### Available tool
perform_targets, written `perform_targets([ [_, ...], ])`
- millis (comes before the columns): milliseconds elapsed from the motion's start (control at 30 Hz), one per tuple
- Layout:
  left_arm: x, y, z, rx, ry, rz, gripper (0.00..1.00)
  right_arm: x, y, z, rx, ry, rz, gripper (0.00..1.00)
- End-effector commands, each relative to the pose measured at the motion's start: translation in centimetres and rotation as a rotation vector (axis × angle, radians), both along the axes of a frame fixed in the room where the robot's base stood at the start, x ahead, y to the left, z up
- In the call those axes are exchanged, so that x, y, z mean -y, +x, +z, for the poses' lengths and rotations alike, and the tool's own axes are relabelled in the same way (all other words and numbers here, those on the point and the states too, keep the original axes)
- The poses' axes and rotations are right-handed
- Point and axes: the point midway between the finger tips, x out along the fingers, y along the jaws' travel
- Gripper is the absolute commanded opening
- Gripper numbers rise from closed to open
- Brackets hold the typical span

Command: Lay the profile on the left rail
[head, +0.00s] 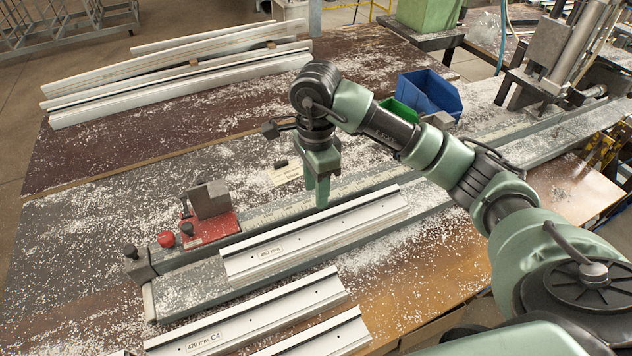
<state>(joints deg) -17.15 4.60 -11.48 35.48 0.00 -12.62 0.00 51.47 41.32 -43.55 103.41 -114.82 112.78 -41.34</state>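A white profile (330,232) labelled 450 mm lies along the grey rail (205,268) of the bench fixture, in the middle of the head view. Another white profile (262,312), labelled 420 mm C4, lies nearer to me on the bench. A third profile (325,337) is partly cut off at the bottom edge. My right gripper (321,196) points down just behind the 450 mm profile, over the scale strip. Its fingers show nearly edge-on, so I cannot tell their gap. I see nothing held in it. My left gripper is out of view.
A red clamp stop (210,220) with a grey block stands at the rail's left end. A blue bin (430,92) stands behind my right arm. Several long profiles (175,75) lie at the back left. White chips litter the bench. A machine (560,45) stands back right.

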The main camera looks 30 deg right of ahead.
Motion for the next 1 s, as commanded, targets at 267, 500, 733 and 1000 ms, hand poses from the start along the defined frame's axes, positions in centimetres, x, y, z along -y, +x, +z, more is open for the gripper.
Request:
perform_targets([
  [267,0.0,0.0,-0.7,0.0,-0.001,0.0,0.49,0.0,0.1,3.6,0.001,0.0,0.001,0.4],
  [500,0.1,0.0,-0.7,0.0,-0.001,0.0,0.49,0.0,0.0,4.0,-0.001,0.0,0.0,0.4],
  [733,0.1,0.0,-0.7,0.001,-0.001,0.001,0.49,0.0,0.0,4.0,-0.001,0.0,0.0,0.4],
  [1000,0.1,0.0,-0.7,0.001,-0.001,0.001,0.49,0.0,0.0,4.0,-0.001,0.001,0.0,0.4],
])
